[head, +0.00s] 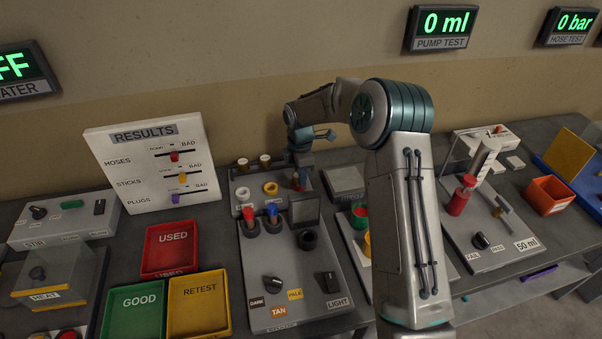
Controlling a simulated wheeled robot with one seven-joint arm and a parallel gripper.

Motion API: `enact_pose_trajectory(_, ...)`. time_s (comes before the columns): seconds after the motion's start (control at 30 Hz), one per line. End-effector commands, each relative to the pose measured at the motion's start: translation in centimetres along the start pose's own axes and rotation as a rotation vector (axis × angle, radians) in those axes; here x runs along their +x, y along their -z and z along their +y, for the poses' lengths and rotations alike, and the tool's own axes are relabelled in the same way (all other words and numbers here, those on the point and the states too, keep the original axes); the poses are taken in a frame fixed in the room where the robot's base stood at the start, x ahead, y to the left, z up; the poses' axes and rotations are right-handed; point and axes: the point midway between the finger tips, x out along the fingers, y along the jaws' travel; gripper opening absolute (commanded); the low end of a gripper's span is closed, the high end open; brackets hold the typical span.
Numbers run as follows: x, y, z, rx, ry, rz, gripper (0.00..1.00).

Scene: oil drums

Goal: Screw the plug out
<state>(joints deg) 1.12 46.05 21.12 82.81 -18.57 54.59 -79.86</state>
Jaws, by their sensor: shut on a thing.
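My gripper (300,178) points down at the right end of a grey rack (240,180) at the back of the bench. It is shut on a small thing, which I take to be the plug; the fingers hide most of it. A little brown-orange and blue shows at the fingertips. I cannot tell whether the plug is still seated or how far it is turned. Two brown-capped pieces (265,160), a white ring (243,196) and a yellow ring (271,188) sit in the same rack, left of my gripper.
A panel with a red-topped and a blue-topped piece (272,212), a dark ring and a knob stands in front. Red USED (170,248), green GOOD (135,308) and yellow RETEST (199,303) trays lie left. A RESULTS board (150,160) stands behind them. A pump tester (490,215) is right.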

Motion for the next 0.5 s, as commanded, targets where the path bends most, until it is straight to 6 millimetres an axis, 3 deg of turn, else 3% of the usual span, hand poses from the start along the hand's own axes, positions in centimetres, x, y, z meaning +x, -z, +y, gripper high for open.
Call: enact_pose_trajectory(0.5, -0.17, 0.14, 0.28, -0.521, -0.001, 0.002, 0.00)
